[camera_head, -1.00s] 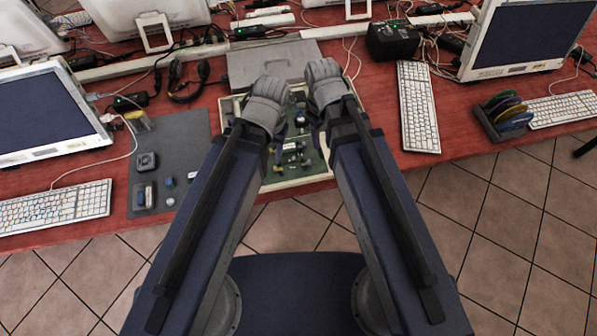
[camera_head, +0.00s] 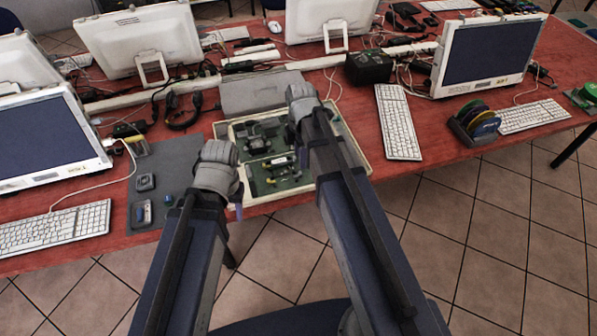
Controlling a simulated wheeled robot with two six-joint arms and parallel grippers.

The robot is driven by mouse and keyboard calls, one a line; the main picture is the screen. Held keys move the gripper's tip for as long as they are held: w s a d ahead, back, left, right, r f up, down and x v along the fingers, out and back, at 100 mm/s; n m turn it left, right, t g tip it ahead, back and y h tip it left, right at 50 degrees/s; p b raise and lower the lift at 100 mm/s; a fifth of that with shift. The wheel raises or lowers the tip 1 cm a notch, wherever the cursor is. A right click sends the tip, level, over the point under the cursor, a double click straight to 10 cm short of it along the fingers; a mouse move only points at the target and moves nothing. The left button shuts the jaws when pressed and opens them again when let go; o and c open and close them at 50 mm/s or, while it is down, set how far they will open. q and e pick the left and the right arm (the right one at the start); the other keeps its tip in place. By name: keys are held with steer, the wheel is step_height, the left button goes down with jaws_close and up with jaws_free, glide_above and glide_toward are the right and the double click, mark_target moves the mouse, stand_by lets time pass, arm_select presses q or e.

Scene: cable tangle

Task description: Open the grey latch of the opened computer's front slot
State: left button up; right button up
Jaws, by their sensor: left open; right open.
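The opened computer (camera_head: 262,203) is a shallow cream case with a green board and dark parts, on the red table in front of me. The grey latch and the front slot are too small to tell apart here. My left gripper (camera_head: 236,205) is open and empty at the case's front left corner. My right gripper (camera_head: 297,128) is open over the right half of the case; its fingers are mostly hidden behind its own wrist, and it hides part of the board.
A grey mat (camera_head: 150,170) with small parts lies to the left, and a white keyboard (camera_head: 398,122) to the right. Monitors, a black box (camera_head: 369,66) and cables crowd the table's back.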

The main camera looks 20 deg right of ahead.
mark_target(300, 172)
step_height(300, 172, down, 8)
steer(key=b, duration=0.7)
steer(key=shift+r, duration=0.25)
steer(key=shift+c, duration=0.2)
jaws_close()
stand_by(0.7)
